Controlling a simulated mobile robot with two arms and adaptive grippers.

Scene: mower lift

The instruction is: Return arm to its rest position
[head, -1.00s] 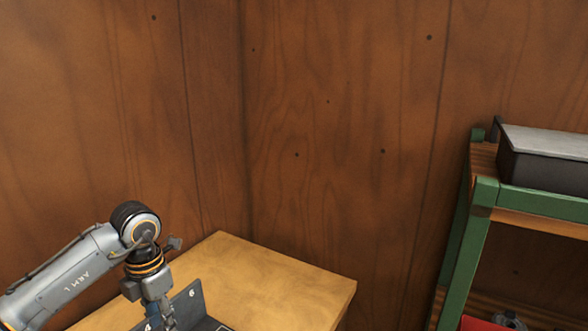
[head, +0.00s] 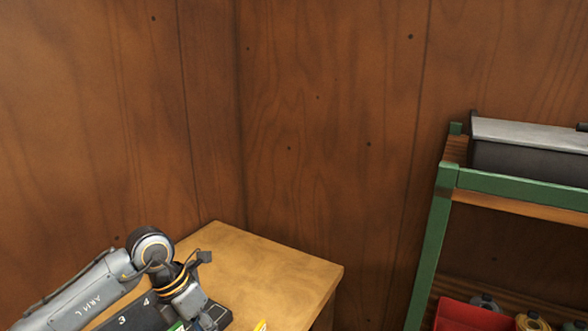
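My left arm (head: 100,285) comes in from the lower left, labelled as an arm, over the wooden table. Its wrist bends down, and the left gripper (head: 207,318) is cut by the bottom edge of the picture. Its fingertips are not clear, so I cannot tell whether it is open or shut. It is over or beside a black numbered tray (head: 122,320) that shows the digits 3 and 4. My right arm and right gripper are not in view.
The wooden table (head: 265,265) is bare at its back right. A green shelf (head: 432,245) stands at the right with a grey-topped dark case (head: 530,148) on top. A red bin (head: 455,314) with several parts is lower down. Wood-panelled walls stand behind.

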